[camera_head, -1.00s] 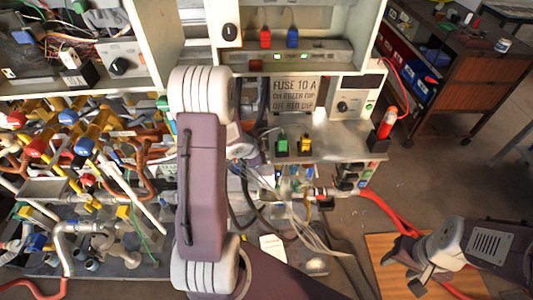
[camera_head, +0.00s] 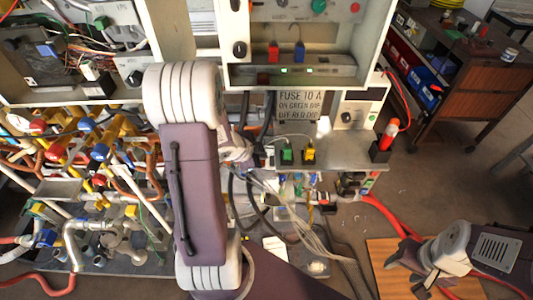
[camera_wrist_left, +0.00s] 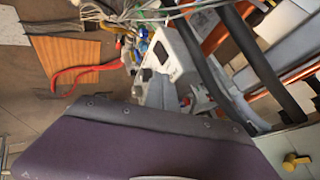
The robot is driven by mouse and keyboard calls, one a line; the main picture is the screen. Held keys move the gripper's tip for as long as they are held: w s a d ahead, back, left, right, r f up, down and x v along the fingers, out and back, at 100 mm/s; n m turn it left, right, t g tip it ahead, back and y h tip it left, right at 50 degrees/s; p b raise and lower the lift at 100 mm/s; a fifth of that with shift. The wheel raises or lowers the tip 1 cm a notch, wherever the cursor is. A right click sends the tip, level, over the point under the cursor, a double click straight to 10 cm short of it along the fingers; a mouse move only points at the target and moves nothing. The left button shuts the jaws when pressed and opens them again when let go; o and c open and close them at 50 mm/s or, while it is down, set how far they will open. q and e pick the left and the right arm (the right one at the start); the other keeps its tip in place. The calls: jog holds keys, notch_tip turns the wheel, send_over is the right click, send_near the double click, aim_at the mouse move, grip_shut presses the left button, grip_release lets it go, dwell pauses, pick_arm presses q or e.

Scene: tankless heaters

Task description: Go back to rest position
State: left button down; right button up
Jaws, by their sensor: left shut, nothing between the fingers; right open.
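My left arm rises through the middle of the head view in front of the bench. Its gripper (camera_head: 238,150) shows only in part beside the arm's upper end, close to the bench. The gripper is shut and I see nothing held in it. In the left wrist view a purple link of my own arm fills the bottom. My right gripper (camera_head: 408,270) is low at the right in the head view, open and empty, over a wooden board (camera_head: 384,258) on the floor.
A bench (camera_head: 345,150) carries a fuse sign (camera_head: 299,106), green (camera_head: 287,155) and yellow (camera_head: 308,152) blocks and a red-topped cylinder (camera_head: 389,133). Crowded pipes and valves (camera_head: 100,235) fill the left. A brown cart (camera_head: 470,75) stands back right. Bare floor (camera_head: 440,190) lies between.

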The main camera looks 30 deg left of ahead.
pick_arm(q)
jog(key=shift+r, duration=0.1)
dwell(0.5)
jog(key=s+d+n+g, duration=0.6)
jog(key=s+d+n, duration=0.4)
jog(key=s+d, duration=0.2)
jog(key=shift+s+d+r+n+g+y, duration=0.2)
jog(key=shift+s+d+n+g+y, duration=0.15)
jog(key=shift+s, duration=0.3)
